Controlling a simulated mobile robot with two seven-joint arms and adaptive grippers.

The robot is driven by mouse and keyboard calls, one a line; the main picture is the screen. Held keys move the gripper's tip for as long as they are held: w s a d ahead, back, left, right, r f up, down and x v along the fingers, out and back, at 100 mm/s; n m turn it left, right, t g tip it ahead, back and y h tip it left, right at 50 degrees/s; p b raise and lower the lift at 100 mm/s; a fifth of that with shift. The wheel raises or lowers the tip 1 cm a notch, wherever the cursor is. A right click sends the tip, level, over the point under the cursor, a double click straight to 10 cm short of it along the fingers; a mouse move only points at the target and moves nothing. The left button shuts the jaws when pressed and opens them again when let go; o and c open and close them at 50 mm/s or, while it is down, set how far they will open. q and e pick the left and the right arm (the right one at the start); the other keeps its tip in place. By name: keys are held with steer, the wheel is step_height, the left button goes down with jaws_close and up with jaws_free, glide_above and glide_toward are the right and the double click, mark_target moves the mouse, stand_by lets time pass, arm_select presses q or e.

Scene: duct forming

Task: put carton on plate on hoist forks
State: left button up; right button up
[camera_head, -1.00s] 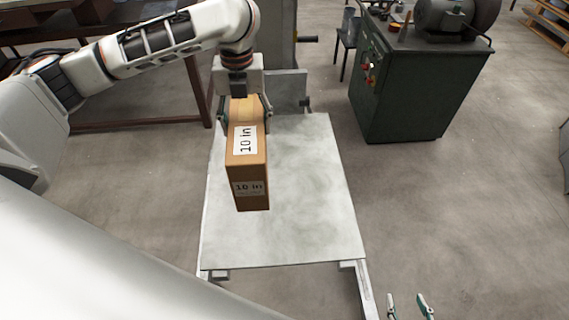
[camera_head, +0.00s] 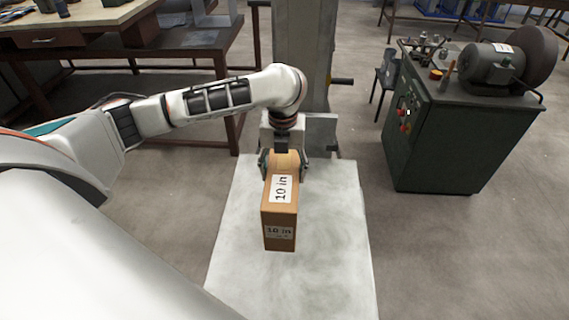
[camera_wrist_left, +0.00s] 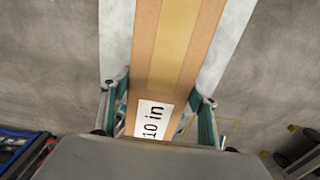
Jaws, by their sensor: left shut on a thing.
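A brown carton (camera_head: 281,215) with white "10 in" labels is in the head view, over the pale metal plate (camera_head: 330,255). My left gripper (camera_head: 284,166) is shut on the far end of the carton, with a finger on each side. In the left wrist view the carton (camera_wrist_left: 175,50) runs away between the two fingers (camera_wrist_left: 160,112), with the plate (camera_wrist_left: 117,35) showing on both sides of it. I cannot tell whether the carton touches the plate or hangs just above it. The hoist forks are hidden in the current views. My right gripper is not in view.
The grey hoist mast (camera_head: 303,55) with a black handle stands behind the plate. A dark green cabinet (camera_head: 450,130) with a grinder (camera_head: 495,62) on top stands to the right. A wooden workbench (camera_head: 75,25) is at the back left. Floor between plate and cabinet is clear.

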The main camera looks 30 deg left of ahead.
arm_select(q)
step_height(320, 180, down, 9)
steer(key=shift+w+r, duration=0.1)
steer(key=shift+f, duration=1.95)
steer(key=o, duration=2.1)
steer(key=shift+f, duration=0.1)
steer(key=shift+c, duration=0.2)
steer(key=shift+r, duration=0.25)
step_height(320, 180, up, 10)
steer(key=shift+r, duration=0.9)
